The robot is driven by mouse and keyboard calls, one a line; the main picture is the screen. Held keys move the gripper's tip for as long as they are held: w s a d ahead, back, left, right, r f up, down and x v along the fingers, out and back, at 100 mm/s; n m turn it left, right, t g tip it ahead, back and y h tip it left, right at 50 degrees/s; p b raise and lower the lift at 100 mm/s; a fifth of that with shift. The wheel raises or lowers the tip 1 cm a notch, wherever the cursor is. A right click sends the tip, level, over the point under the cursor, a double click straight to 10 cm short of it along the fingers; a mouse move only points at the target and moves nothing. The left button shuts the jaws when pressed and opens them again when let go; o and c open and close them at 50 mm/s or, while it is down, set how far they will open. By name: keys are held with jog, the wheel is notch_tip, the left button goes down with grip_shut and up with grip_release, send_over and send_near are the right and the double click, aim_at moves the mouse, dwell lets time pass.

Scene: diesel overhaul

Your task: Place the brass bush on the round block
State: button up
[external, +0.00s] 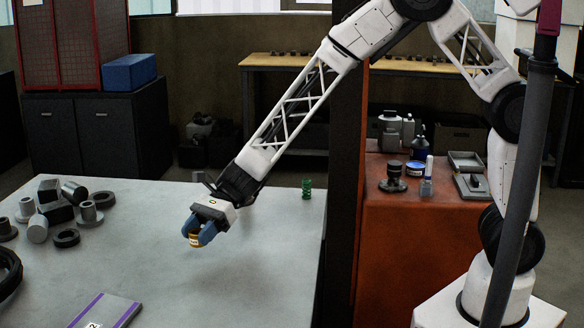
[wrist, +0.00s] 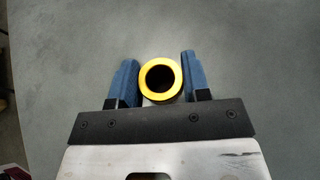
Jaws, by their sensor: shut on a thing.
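The brass bush (external: 195,241) is a yellow ring-like sleeve. In the wrist view its open bore faces the camera, with a bright rim (wrist: 160,98). My gripper (external: 200,233) is shut on it, with one blue finger on each side, and holds it above the pale table (external: 240,285). Several grey and black round parts stand or lie at the table's left, including a pale grey cylinder (external: 38,229) and a dark block (external: 48,190). I cannot tell for sure which of them is the round block. None of these parts shows in the wrist view.
A flanged grey part (external: 89,213) and a black ring (external: 66,238) are in the left group. A purple-edged plate (external: 105,312) lies at the front. A green spring (external: 306,189) stands near the right edge. The table's middle is clear. An orange cabinet (external: 405,225) stands right.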

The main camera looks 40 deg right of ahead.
dwell(0.4)
jog(key=shift+w+d+r, duration=0.15)
jog(key=shift+w+d, duration=0.25)
jog(key=shift+d, duration=0.15)
jog(key=w+d+r+m+t, duration=0.1)
jog(key=w+d, duration=0.2)
jog(key=d, duration=0.6)
jog(key=w+d+r+m+t, duration=0.15)
jog(key=w+d, duration=0.25)
jog(key=d, duration=0.4)
jog(key=w+d+r+m+t, duration=0.1)
jog(key=w+d+t, duration=0.15)
jog(key=d, duration=0.65)
jog(key=s+d+m+t, duration=0.2)
jog(key=s+d, duration=0.1)
jog(key=d, duration=1.6)
jog(key=s+d+m+t, duration=0.2)
jog(key=d+m, duration=0.1)
jog(key=d, duration=1.6)
jog(key=w+d, duration=0.4)
jog(key=d, duration=0.6)
jog(key=w+d+r+t, duration=0.1)
jog(key=w+d, duration=0.3)
jog(key=d, duration=0.7)
jog(key=shift+w+d+r+h, duration=0.15)
jog(key=shift+w+d+h, duration=0.05)
jog(key=shift+d+h, duration=0.1)
jog(key=shift+m, duration=0.25)
send_over(395, 163)
jog(key=shift+f, duration=3.15)
